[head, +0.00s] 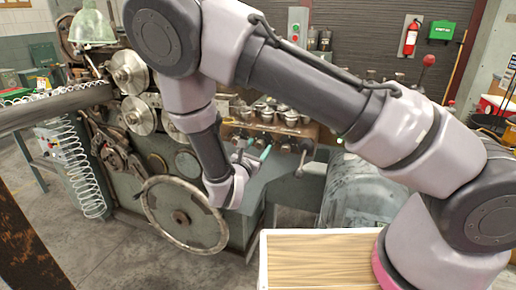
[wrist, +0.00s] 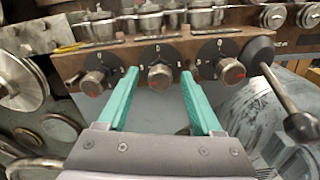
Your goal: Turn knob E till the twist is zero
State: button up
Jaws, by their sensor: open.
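In the wrist view three round metal knobs sit in a row on a brown panel: the left knob (wrist: 93,82), the middle knob (wrist: 159,76) and the right knob (wrist: 229,71). Each has a dark dial plate with small marks behind it and some red on its face. I cannot read which knob is E or any twist value. My gripper (wrist: 159,72) is open, its two green fingers pointing at the panel on either side of the middle knob, with gaps to it. In the head view my gripper (head: 252,160) is before the panel (head: 270,127), partly hidden by my arm.
A lever with a dark round hub (wrist: 258,52) stands right of the knobs. Metal pots (wrist: 150,18) line the ledge above. In the head view a large handwheel (head: 184,216) is below left, a coiled spring (head: 80,170) hangs further left, and a slatted tray (head: 320,262) is in front.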

grip_shut()
jog(key=shift+n, duration=0.4)
jog(key=n, duration=0.3)
jog(key=shift+n, duration=0.4)
jog(key=n, duration=0.4)
jog(key=shift+n, duration=0.3)
jog(key=n, duration=0.4)
jog(key=shift+n, duration=2.2)
